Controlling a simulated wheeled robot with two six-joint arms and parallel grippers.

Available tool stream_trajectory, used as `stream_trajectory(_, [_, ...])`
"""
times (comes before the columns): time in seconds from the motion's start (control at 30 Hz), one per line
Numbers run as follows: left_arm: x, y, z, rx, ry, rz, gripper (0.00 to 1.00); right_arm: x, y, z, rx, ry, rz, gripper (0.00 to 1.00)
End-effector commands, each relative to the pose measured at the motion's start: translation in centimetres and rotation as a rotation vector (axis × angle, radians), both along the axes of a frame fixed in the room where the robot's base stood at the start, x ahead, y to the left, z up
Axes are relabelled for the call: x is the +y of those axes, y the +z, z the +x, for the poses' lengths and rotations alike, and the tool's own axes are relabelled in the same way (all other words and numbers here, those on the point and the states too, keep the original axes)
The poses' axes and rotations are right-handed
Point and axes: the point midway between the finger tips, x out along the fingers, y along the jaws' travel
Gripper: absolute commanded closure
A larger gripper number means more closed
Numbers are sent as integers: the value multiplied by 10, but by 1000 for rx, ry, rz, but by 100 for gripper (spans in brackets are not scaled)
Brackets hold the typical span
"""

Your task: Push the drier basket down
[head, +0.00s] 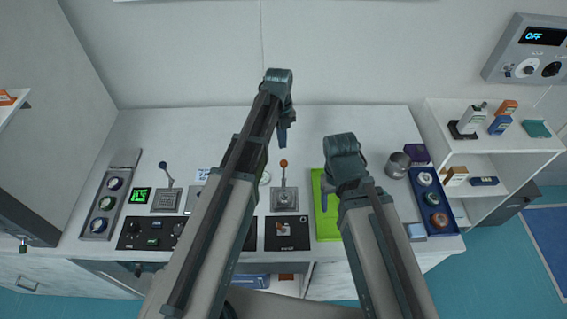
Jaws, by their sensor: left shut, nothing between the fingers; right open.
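I cannot pick out a drier basket for certain. A small part of a pale round item (265,178) shows beside my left arm, which hides most of it. My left gripper (283,136) is shut and empty, above the back middle of the white table (320,118). A lever with an orange knob (284,170) on a grey base stands in front of it, apart from it in the picture. My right gripper (327,190) is open and empty over the green mat (328,228); its wrist hides most of the fingers.
A blue-knobbed lever (166,174), a green display (140,196) and a tray of round items (101,222) are at left. A metal cup (398,165) and a blue tray (443,208) are at right. The back strip of the table is mostly clear.

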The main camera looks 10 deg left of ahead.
Motion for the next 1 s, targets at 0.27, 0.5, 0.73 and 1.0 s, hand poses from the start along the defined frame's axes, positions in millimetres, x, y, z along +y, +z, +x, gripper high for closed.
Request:
stream_trajectory(0.27, [-1,-24,-2,-1,0,1,100,0,-24,0,0,5,-1,34])
stream_trajectory(0.5, [-3,-54,-4,-1,0,1,100,0,-54,0,0,6,-1,34])
stream_trajectory(0.73, [-4,-69,-6,-1,0,1,100,0,-69,0,0,5,-1,34])
stream_trajectory(1.0, [-4,-68,-6,0,0,1,100,0,-68,0,0,4,-1,34])
